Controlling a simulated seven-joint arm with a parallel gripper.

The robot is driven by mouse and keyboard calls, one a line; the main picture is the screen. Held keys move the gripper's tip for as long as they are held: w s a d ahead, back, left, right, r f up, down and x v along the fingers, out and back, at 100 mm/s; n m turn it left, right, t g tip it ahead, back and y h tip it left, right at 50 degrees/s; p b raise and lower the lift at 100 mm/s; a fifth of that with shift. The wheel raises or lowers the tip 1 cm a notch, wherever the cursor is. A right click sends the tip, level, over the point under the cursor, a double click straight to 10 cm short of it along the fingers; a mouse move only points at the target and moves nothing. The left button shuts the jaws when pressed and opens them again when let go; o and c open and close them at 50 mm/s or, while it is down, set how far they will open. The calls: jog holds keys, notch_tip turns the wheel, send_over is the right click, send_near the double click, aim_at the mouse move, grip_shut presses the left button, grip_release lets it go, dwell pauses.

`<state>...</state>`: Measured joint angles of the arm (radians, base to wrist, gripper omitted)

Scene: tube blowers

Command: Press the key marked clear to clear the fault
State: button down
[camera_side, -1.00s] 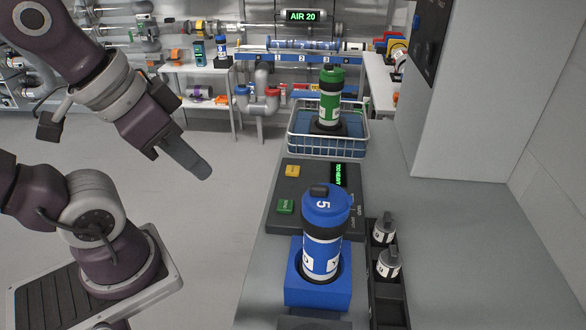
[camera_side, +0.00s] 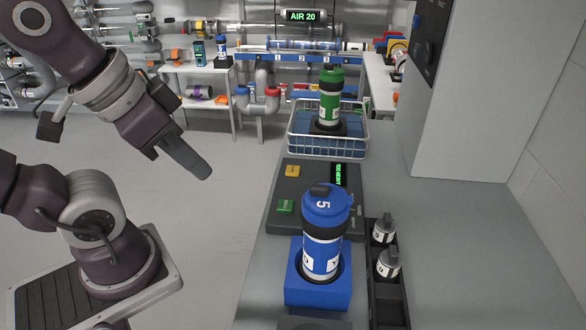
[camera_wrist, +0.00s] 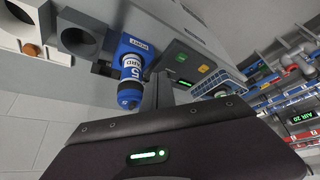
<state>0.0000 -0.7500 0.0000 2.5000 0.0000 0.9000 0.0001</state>
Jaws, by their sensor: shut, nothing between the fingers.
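A dark key panel (camera_side: 262,222) lies on the grey bench, with an amber key (camera_side: 292,171), a green key (camera_side: 286,206) and a lit green display (camera_side: 339,175). The key lettering is too small to read, so I cannot tell which is marked clear. The wrist view shows the green key (camera_wrist: 204,68) and amber key (camera_wrist: 181,57) beyond the fingers. My gripper (camera_side: 203,171) is shut and empty, in the air left of the panel and apart from it. It also shows in the wrist view (camera_wrist: 160,82).
A blue bottle (camera_side: 324,240) marked 5 stands in a blue block (camera_side: 305,297), hiding part of the panel. A green bottle (camera_side: 330,98) stands in a wire basket (camera_side: 295,143) behind. A dark rack (camera_side: 388,305) with small capped bottles is on the right.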

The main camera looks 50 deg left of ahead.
dwell(0.7)
jog(key=n+t, duration=0.4)
jog(key=n, duration=0.4)
send_over(290, 170)
notch_tip(290, 170, down, 13)
jog(key=shift+f, duration=0.2)
jog(key=shift+f, duration=4.3)
jog(key=shift+f, duration=0.1)
jog(key=shift+f, duration=0.3)
